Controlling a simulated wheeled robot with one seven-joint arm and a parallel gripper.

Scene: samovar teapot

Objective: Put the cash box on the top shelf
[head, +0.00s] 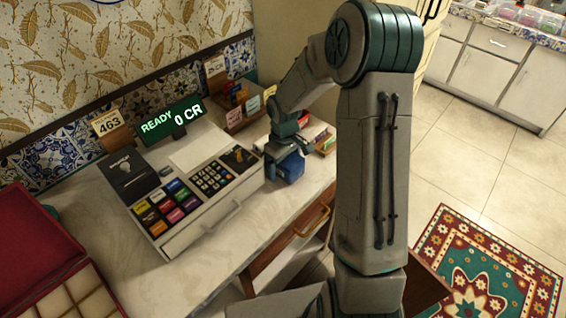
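A small blue box (291,168), which looks like the cash box, sits at the counter's front edge, right of the cash register. My gripper (284,163) is right at the box, with one finger against or just beside its left side. The other finger is not clear, so I cannot tell whether it grips the box or whether the box is lifted. Pale shelf space (290,268) shows below the counter, partly hidden by my arm; I cannot tell which level is the top shelf.
The cash register (190,190) with a green READY display (172,120) stands left of the box. Card and packet holders (236,108) stand behind. A wooden drawer front (285,243) with a brass handle is under the counter (240,235). A red compartment box (40,250) is at far left.

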